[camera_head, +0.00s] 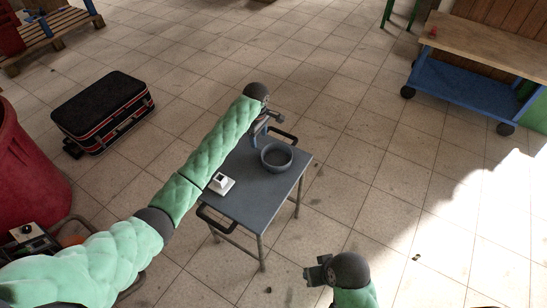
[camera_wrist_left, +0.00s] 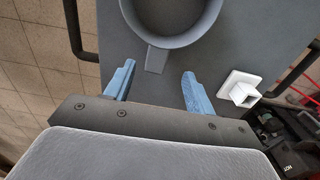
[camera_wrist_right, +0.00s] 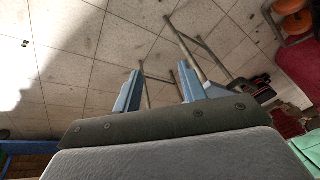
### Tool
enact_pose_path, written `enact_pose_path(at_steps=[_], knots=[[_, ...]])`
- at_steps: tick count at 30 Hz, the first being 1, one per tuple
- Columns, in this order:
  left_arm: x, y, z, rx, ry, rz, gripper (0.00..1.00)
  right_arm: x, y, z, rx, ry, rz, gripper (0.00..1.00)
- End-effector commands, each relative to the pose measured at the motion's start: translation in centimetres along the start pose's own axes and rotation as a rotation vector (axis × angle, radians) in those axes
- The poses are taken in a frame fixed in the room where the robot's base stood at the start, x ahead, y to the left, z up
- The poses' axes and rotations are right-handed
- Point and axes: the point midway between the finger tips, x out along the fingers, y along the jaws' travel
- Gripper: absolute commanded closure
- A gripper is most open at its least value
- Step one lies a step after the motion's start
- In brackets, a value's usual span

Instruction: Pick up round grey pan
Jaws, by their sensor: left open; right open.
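The round grey pan (camera_head: 276,164) sits upright on a small grey table (camera_head: 246,208). In the left wrist view the pan (camera_wrist_left: 172,42) is partly cut off at the top, and its short flat handle (camera_wrist_left: 156,60) points toward my left gripper (camera_wrist_left: 158,72). The left gripper is open and empty, with the handle's end between the lines of its blue fingers. In the head view the left gripper (camera_head: 264,126) is at the table's far side, beside the pan. My right gripper (camera_head: 318,272) is open and empty, off the table's near right side.
A white square-based object (camera_head: 221,183) stands on the table, left of the pan. The table has black side handles (camera_head: 216,220). A black suitcase (camera_head: 103,110), a red bin (camera_head: 25,165) and a wooden-topped blue cart (camera_head: 480,60) stand around.

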Motion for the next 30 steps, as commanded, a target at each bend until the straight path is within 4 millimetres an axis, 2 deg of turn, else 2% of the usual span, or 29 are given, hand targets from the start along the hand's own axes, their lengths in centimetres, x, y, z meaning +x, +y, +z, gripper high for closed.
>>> enact_pose_path(at_steps=[8,18,27,28,30], knots=[[2.4,0.1,-0.1,0.002,0.001,-0.002,0.45,-0.8,0.7,0.1,-0.005,-0.014,0.016,0.59],[6.6,0.4,-0.1,0.003,0.001,-0.001,0.45,-2.1,1.3,0.8,0.010,-0.050,0.033,0.59],[7.1,0.4,0.0,0.004,0.001,0.000,0.45,-2.2,0.9,0.7,0.019,-0.051,0.025,0.59],[7.1,0.4,0.0,0.004,0.001,0.000,0.47,-2.2,0.9,0.7,0.019,-0.051,0.025,0.59],[7.1,0.4,0.0,0.004,0.001,0.000,0.61,-2.2,0.9,0.6,0.018,-0.049,0.026,0.59]])
